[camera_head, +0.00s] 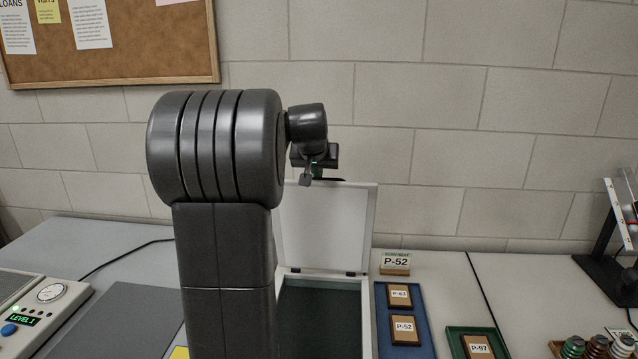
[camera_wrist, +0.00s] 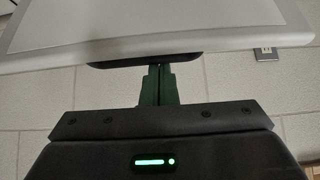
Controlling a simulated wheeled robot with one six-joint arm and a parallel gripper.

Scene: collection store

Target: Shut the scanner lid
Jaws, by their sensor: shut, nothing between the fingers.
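The scanner lid (camera_head: 327,225) is a pale panel standing upright, hinged at the back of the scanner. The scanner (camera_head: 320,310) shows its dark bed, partly hidden by my arm. My gripper (camera_head: 306,180) is at the top of the lid, near its upper edge. In the wrist view my gripper (camera_wrist: 159,72) has its green fingers together with nothing between them. The lid (camera_wrist: 160,25) fills the top of that view, with a dark strip at its edge by the fingertips. I cannot tell whether the fingers touch it.
A green tray (camera_head: 456,343) is further right. A control box (camera_head: 50,310) stands at the left. The block wall is close behind the lid.

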